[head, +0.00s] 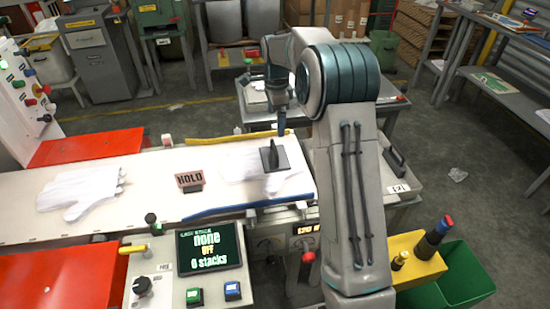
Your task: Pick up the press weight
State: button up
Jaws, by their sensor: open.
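A dark flat block with an upright fin-like handle, which looks like the press weight (276,160), sits on a white glove (239,168) near the right end of the pale work surface (140,205). My gripper (282,131) is open and points down just behind and above the weight in the picture. The fingertips are small and dark here. I cannot tell whether they touch the handle. My arm covers the area right of the weight.
Another white glove (82,190) lies at the left. Yellow (230,137) and blue (245,207) rails edge the surface. A control panel with a screen (209,249) is in front. A green bin (465,275) stands at right.

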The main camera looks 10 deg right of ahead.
aim_at(274, 147)
jog(key=f, duration=0.9)
jog(key=shift+w, duration=0.25)
jog(key=shift+w+a+f+p, duration=0.15)
jog(key=shift+f+p, duration=0.4)
jog(key=shift+f, duration=2.1)
jog(key=c, duration=0.9)
jog(key=shift+c, duration=1)
jog(key=shift+r, duration=0.15)
